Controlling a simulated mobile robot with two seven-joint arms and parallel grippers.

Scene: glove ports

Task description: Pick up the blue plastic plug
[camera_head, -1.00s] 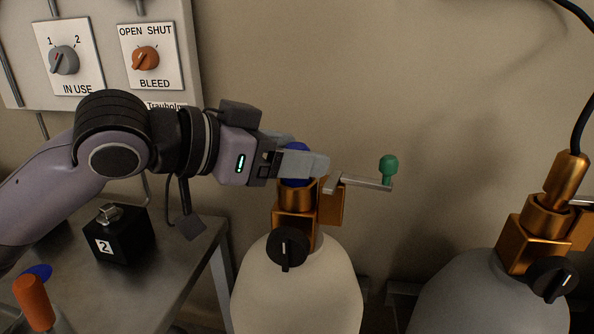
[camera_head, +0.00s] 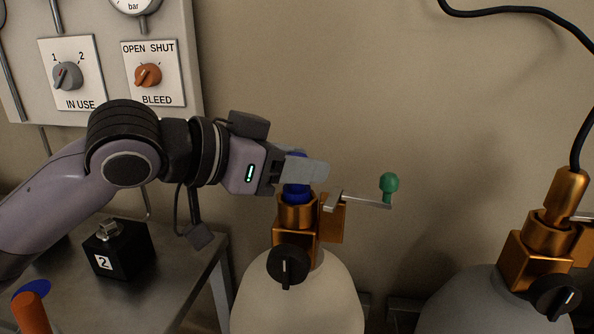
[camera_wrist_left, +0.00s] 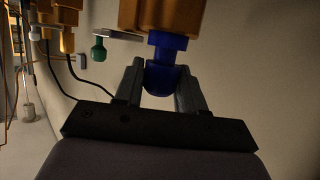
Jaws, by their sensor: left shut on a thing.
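The blue plastic plug (camera_head: 297,191) stands upright at the top of the brass valve fitting (camera_head: 297,213) on the cream bottle. My left gripper (camera_head: 306,171) comes in from the left and is shut on the plug's upper part. In the left wrist view the plug (camera_wrist_left: 162,72) is between the two fingers of my gripper (camera_wrist_left: 161,88), its collar against the brass fitting (camera_wrist_left: 160,17). In the head view the fingers hide the plug's top. I cannot tell whether its lower end is still inside the fitting. My right gripper is not in view.
A crank lever with a green knob (camera_head: 389,186) sticks out right of the fitting. A grey bottle (camera_head: 470,305) with a brass valve and black hose stands at right. A black block marked 2 (camera_head: 118,250) sits on the metal table at left. The wall panel (camera_head: 110,60) is behind.

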